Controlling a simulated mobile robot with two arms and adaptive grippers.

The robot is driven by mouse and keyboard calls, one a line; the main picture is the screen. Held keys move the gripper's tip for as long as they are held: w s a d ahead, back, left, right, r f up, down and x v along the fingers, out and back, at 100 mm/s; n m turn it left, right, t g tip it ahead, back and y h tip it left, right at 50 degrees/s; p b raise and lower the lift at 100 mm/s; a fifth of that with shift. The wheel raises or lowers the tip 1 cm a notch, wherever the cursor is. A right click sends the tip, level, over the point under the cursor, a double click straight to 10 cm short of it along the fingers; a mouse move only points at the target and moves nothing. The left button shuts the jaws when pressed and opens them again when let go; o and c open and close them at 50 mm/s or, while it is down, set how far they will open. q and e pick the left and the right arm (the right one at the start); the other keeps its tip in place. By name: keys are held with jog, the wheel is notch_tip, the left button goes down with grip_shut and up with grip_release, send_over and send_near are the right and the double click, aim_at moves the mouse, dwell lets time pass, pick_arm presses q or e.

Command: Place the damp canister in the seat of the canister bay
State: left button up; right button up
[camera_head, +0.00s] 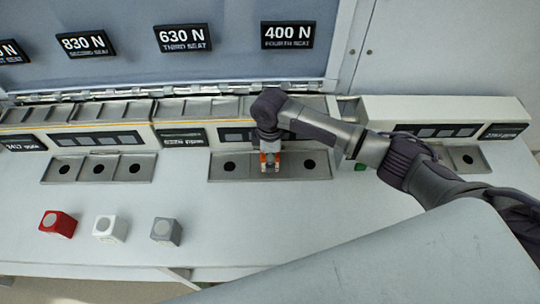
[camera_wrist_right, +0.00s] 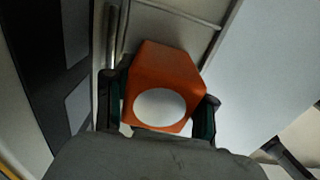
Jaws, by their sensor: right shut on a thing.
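An orange canister (camera_wrist_right: 165,68) with a white round face sits between the fingers of my right gripper (camera_wrist_right: 158,108). In the head view the gripper (camera_head: 269,167) points down at the middle of a grey three-hole tray (camera_head: 308,176), with the orange canister (camera_head: 270,156) at its tip. The tray's left and right holes show empty; its middle is hidden by the gripper and canister. I cannot tell whether the canister touches the tray. Which canister is the damp one is not readable here. My left gripper is out of view.
Red (camera_head: 57,224), white (camera_head: 109,229) and grey (camera_head: 166,231) blocks stand at the bench's front left. Another three-hole tray (camera_head: 61,179) lies left, and a part-hidden tray (camera_head: 467,171) right. Signs such as 400 N, fourth seat (camera_head: 288,35), hang behind. The front middle bench is clear.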

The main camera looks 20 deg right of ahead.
jog(key=shift+f, duration=0.1)
jog(key=o, duration=1.2)
jog(key=shift+o, duration=0.2)
notch_tip(320, 180, up, 12)
jog(key=shift+r+b, duration=0.15)
jog(key=shift+b, duration=0.7)
